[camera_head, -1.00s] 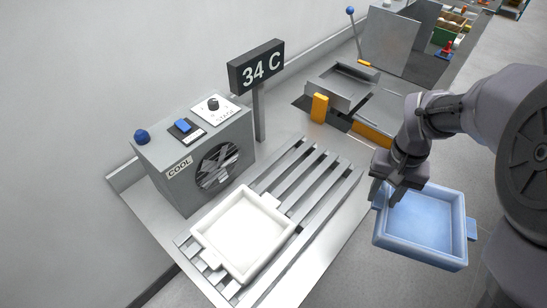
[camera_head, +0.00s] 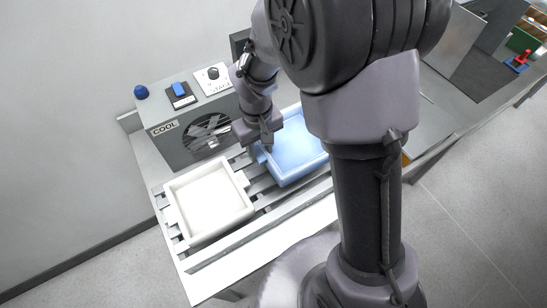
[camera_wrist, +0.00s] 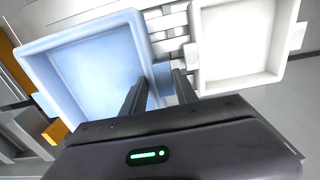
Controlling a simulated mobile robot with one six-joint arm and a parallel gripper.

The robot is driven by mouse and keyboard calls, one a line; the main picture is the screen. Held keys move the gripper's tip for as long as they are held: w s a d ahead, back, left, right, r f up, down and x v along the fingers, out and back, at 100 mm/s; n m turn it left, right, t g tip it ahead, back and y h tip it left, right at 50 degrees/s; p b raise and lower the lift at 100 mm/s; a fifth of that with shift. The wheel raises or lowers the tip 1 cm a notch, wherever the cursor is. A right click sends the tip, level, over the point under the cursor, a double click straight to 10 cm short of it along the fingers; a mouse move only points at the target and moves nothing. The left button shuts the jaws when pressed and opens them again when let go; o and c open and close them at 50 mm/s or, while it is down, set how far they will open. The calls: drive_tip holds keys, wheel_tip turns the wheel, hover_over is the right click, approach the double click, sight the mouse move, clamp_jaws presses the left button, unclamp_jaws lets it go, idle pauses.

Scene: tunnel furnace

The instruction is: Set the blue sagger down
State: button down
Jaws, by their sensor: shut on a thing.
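The blue sagger (camera_head: 298,152) is a square, shallow, empty tray at the right part of the slatted rack (camera_head: 262,186). My gripper (camera_head: 263,150) is shut on its left side, at the tab facing the white sagger (camera_head: 208,203). In the wrist view the blue sagger (camera_wrist: 98,78) fills the upper left, with the fingers of my gripper (camera_wrist: 158,85) at its near right edge. The blue sagger looks level, over or on the slats; I cannot tell whether it touches them. My arm hides its right part in the head view.
The white sagger sits on the slats close to the left of the blue one; it also shows in the wrist view (camera_wrist: 236,42). The grey COOL fan box (camera_head: 190,122) stands behind the rack. An orange block (camera_wrist: 55,132) lies near the blue sagger in the wrist view.

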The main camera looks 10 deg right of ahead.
wheel_tip(320, 180, down, 8)
drive_tip(key=shift+f+b, duration=0.2)
drive_tip(key=shift+b, duration=0.75)
drive_tip(key=shift+r, duration=0.1)
drive_tip(key=c, duration=0.9)
unclamp_jaws()
drive_tip(key=shift+c, duration=0.2)
